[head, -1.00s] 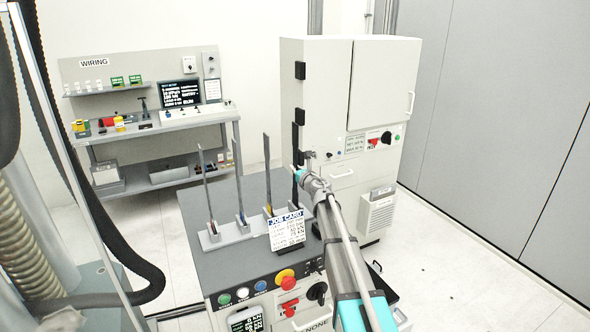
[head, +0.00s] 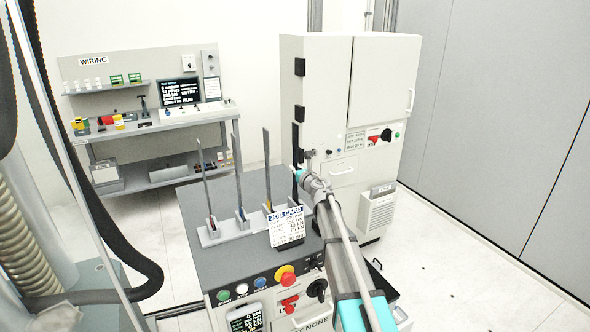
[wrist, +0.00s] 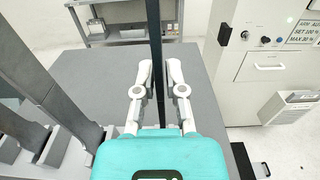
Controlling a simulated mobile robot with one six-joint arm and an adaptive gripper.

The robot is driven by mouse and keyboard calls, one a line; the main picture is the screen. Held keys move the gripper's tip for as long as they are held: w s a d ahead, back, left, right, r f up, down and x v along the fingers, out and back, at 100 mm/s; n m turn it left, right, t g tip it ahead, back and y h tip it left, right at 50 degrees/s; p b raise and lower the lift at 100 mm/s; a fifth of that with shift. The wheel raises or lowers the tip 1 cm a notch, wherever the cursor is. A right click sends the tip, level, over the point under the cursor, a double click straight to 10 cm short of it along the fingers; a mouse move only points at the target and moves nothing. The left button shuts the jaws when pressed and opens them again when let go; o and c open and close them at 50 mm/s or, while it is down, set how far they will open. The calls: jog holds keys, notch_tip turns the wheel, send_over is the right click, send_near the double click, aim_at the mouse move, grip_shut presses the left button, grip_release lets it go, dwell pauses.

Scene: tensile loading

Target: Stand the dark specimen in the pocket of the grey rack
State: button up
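The dark specimen (head: 295,147) is a long, thin, nearly black bar, upright at the right of the row of specimens. In the wrist view it runs vertically between my fingers (wrist: 159,75). My gripper (head: 298,172) comes in from the front right, its narrowly spaced fingers shut on the bar. The specimen's lower end is hidden, by the job card in the head view and by my gripper in the wrist view. The grey rack (head: 226,234) stands on the table to the left, with several upright specimens in it. The job card covers its right end.
The job card (head: 286,226) stands in front of the rack. The grey tabletop (head: 200,268) is clear behind the rack. A control panel with an emergency stop (head: 286,277) is at the front. A tall white cabinet (head: 325,90) stands behind right, a wiring bench (head: 160,125) behind left.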

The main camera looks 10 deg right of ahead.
jog(key=o, duration=0.3)
jog(key=shift+o, duration=0.2)
jog(key=shift+s, duration=0.1)
jog(key=v, duration=1.2)
